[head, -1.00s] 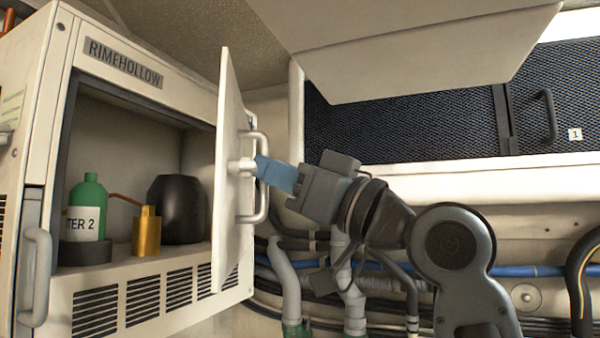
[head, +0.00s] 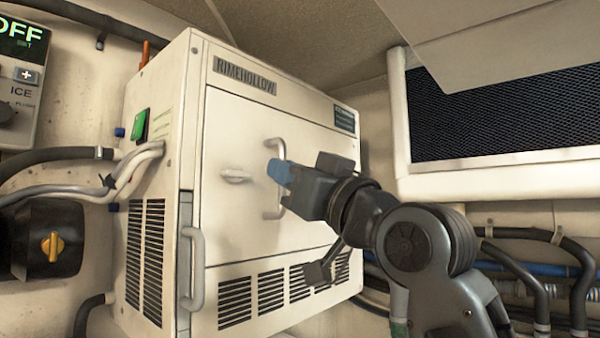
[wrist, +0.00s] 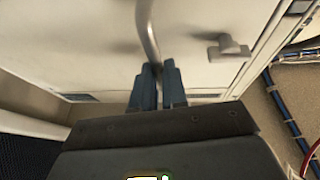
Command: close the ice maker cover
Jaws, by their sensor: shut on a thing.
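The ice maker (head: 160,210) is a cream box with a RIMEHOLLOW label, standing left of centre in the head view. Its cover (head: 235,170) lies across the front opening, looks flush with the front, and hides the inside. The cover carries a grey bar handle (head: 276,205) and a small latch (head: 235,175), which also shows in the wrist view (wrist: 228,50). My gripper (head: 281,175) reaches in from the right, its blue fingers shut on the bar handle. In the wrist view the fingers (wrist: 157,85) close around the handle bar (wrist: 148,35).
A control panel (head: 18,75) reading OFF and a black switch with a yellow knob (head: 52,247) are at the left. Grey hoses (head: 60,180) run to the box's side. A mesh-fronted cabinet (head: 490,110) hangs at the upper right. Pipes (head: 540,270) line the lower right wall.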

